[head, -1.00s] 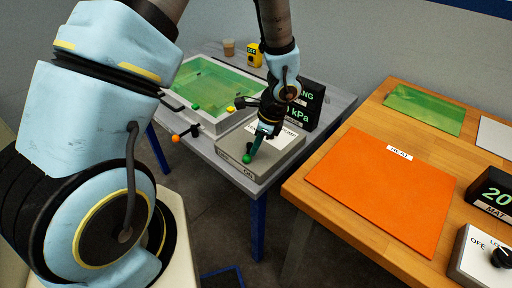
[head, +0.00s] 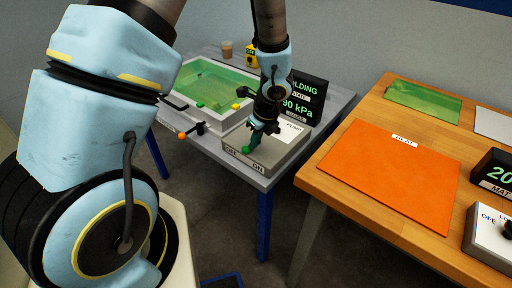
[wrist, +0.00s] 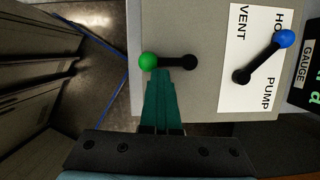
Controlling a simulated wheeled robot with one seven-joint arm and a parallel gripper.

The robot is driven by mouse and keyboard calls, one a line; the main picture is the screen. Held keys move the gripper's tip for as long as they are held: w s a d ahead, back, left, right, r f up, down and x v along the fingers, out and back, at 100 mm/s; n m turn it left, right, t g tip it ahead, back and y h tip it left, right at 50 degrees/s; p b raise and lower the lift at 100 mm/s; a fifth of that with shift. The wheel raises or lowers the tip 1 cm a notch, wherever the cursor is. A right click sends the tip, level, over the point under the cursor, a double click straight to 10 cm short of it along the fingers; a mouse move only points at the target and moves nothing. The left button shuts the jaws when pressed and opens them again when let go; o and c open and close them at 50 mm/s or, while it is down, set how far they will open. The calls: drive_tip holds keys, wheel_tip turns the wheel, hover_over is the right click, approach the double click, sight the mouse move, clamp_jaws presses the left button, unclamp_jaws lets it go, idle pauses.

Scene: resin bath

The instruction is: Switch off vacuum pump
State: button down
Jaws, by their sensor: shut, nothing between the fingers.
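The grey pump box (head: 285,157) stands at the near corner of the grey table, with OFF and ON marked along its front edge. A green-knobbed black lever (head: 245,150) on its top points toward that edge. Its ball looks nearer OFF than ON in the head view. The lever also shows in the wrist view (wrist: 148,61), lying crosswise. My gripper (head: 255,139) is shut and empty. In the wrist view its teal fingertips (wrist: 161,74) are right beside the lever rod, behind the ball; I cannot tell whether they touch.
A blue-knobbed lever (wrist: 287,38) sits by the HOLD, VENT and PUMP label. The gauge (head: 302,98) behind reads 90 kPa. The green bath (head: 215,85) and an orange-knobbed handle (head: 183,135) are left. A wooden table (head: 345,195) with an orange mat (head: 385,168) is right.

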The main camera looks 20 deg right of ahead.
drive_tip(key=shift+w+a+f+m+b, duration=0.1)
drive_tip(key=shift+a+m+b, duration=0.15)
drive_tip(key=shift+m, duration=0.25)
drive_tip(key=shift+w+a+f+m+b, duration=0.1)
drive_tip(key=shift+a+m+b, duration=0.05)
drive_tip(key=shift+m+b, duration=0.3)
drive_tip(key=m, duration=0.1)
drive_tip(key=w+a+m+h+b, duration=0.1)
drive_tip(key=m, duration=0.1)
drive_tip(key=shift+r+m, duration=0.15)
drive_tip(key=shift+m, duration=0.1)
drive_tip(key=shift+w, duration=0.1)
drive_tip(key=shift+w+a, duration=0.1)
